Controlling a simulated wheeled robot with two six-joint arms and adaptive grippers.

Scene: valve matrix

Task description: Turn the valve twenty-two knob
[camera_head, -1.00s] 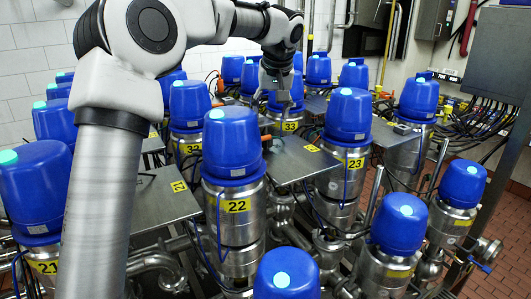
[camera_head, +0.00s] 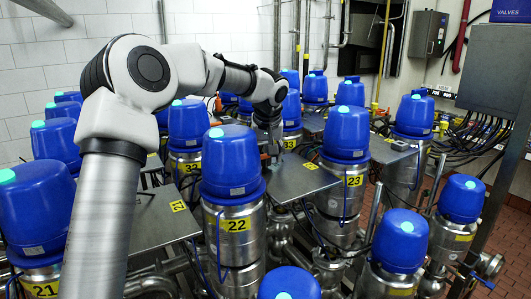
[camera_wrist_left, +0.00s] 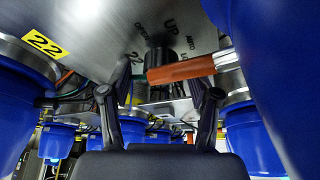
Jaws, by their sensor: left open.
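Valve 22 (camera_head: 232,165) is a blue-capped steel cylinder with a yellow "22" label, upright in the middle of the head view. Its label (camera_wrist_left: 45,44) shows at upper left in the left wrist view, where the scene looks inverted. A small orange-red knob handle (camera_wrist_left: 180,71) on a dark round stem sits by the steel plate. My left gripper (camera_wrist_left: 163,88) is open, its two fingers on either side of the handle in that picture. I cannot tell whether they touch it. In the head view my left gripper (camera_head: 271,145) is just above the plate behind valve 22. My right gripper is not in view.
Valve 23 (camera_head: 346,135) stands right of the plate (camera_head: 300,178), and valve 21 (camera_head: 38,215) is at far left. Several more blue-capped valves crowd around. Pipes and cables run between them. A grey cabinet (camera_head: 490,68) stands at right.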

